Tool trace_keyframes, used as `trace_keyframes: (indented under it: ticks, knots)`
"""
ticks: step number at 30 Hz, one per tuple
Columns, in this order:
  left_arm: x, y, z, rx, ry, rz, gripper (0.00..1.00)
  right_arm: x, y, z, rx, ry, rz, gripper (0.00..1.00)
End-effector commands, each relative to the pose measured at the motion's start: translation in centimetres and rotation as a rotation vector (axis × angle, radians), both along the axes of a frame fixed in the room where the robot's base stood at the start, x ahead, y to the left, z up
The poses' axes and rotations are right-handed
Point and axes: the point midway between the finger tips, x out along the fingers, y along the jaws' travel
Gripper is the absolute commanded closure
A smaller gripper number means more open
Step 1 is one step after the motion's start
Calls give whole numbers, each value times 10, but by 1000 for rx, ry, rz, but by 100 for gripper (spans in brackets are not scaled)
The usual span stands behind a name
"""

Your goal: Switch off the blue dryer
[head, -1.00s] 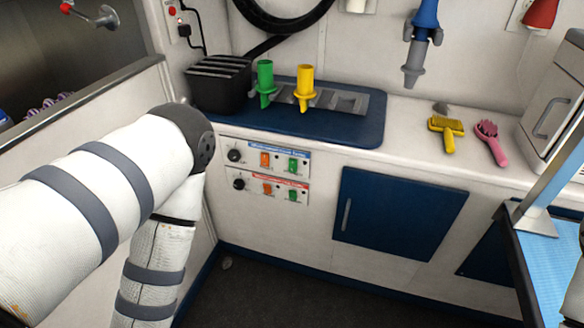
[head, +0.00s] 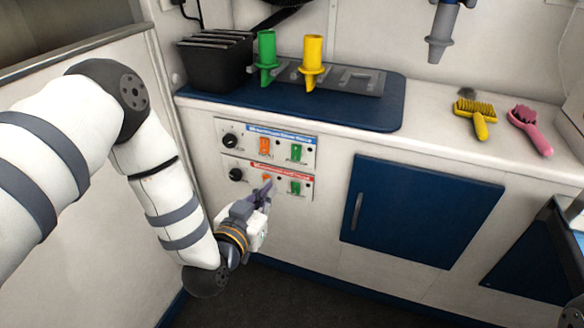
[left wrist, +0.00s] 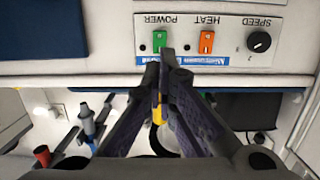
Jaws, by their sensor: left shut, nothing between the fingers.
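The blue-labelled control panel (head: 266,143) is on the cabinet front, with a black speed knob (head: 230,141), an orange heat switch (head: 264,146) and a green power switch (head: 296,152). The power switch also shows upside down in the left wrist view (left wrist: 159,40). My left gripper (head: 266,186) is shut and empty, in front of the red-labelled panel (head: 300,187) in the head view. In the left wrist view its fingertips (left wrist: 167,54) appear beside the green switch; contact cannot be told. The blue dryer (left wrist: 87,119) hangs on the wall; its grey nozzle (head: 441,35) shows in the head view.
The counter above holds a blue mat (head: 390,117) with a green nozzle (head: 267,50) and yellow nozzle (head: 313,55), plus a yellow brush (head: 477,113) and pink brush (head: 529,128). A blue cabinet door (head: 420,212) is right of the panels. A partition stands left.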

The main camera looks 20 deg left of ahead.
Motion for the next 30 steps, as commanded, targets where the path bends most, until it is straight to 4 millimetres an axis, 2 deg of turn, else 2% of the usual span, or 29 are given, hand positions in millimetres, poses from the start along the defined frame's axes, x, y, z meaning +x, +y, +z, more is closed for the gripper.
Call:
trace_keyframes:
  ticks: [10,13,30]
  knots:
    - [3,1,5,2,-17,4,100,0,0,0,0,0,0,60]
    - [11,1,3,2,-18,4,100,-1,0,-1,0,2,0,60]
    - [123,1,-17,2,-15,4,100,-11,0,-19,0,35,0,60]
